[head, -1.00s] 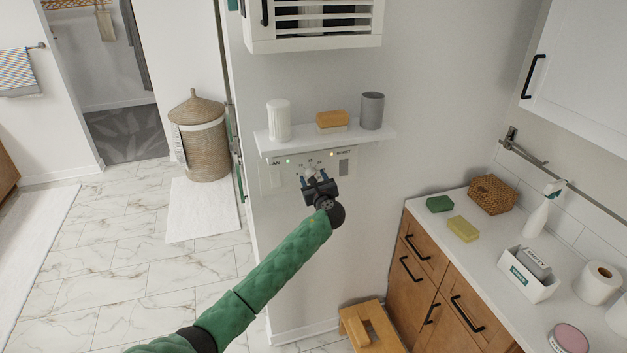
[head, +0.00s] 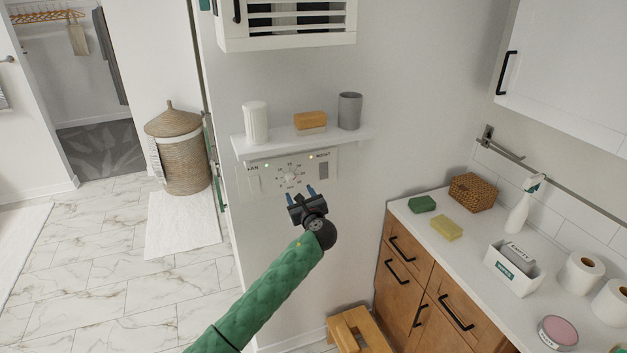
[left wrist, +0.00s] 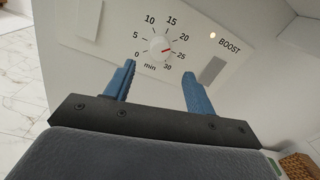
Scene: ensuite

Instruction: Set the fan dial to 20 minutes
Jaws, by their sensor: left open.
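The fan dial (head: 290,177) is a small white round knob on the white control panel (head: 254,184) under the wall shelf. In the left wrist view the dial (left wrist: 158,46) shows minute marks from 0 to 30. Its red pointer mark points right, roughly between 20 and 25; the exact reading is hard to tell. My left gripper (head: 302,193) is open and empty, with blue fingers pointing at the panel, below and slightly right of the dial in the head view. In the left wrist view its fingers (left wrist: 158,84) are apart, below the dial and not touching it. My right gripper is not in view.
The shelf (head: 275,143) just above the panel carries a white ribbed cup, an orange block and a grey cup. A BOOST switch (left wrist: 212,70) sits right of the dial. A counter (head: 408,212) with several items stands right, and a wooden stool (head: 350,325) below.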

